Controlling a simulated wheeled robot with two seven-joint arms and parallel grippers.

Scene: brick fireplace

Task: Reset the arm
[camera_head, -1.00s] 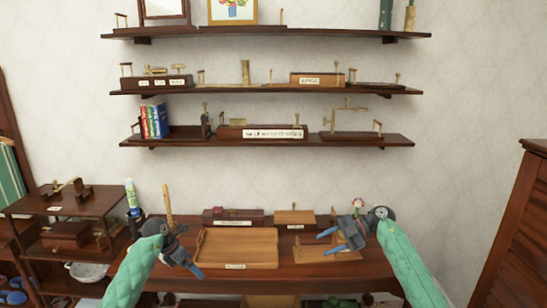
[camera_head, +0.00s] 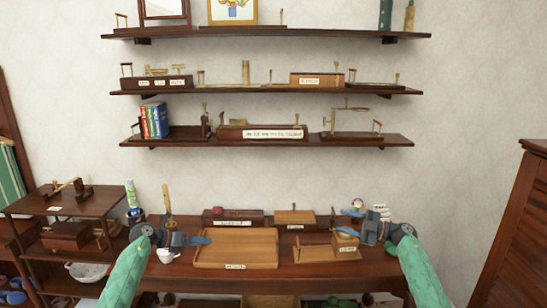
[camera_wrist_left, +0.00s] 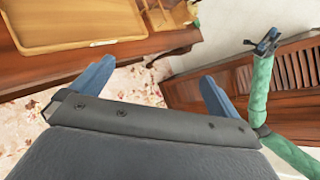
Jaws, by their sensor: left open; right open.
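My left gripper (camera_head: 204,240) is over the left part of the desk, at the left edge of the wooden tray (camera_head: 237,265) in the head view. In the left wrist view its two blue fingers (camera_wrist_left: 155,85) are spread with nothing between them. My right gripper (camera_head: 347,222) is over the right part of the desk, beside a small wooden stand (camera_head: 312,255). Its blue fingers are apart, and it partly hides things behind it. The right arm also shows at the right of the left wrist view (camera_wrist_left: 262,85).
The dark wooden desk (camera_head: 285,280) bears labelled boxes (camera_head: 233,217) at the back. A small white cup (camera_head: 167,256) stands by my left gripper. A side shelf (camera_head: 60,207) is at left, a dark cabinet (camera_head: 515,230) at right. Three wall shelves (camera_head: 265,140) hang above.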

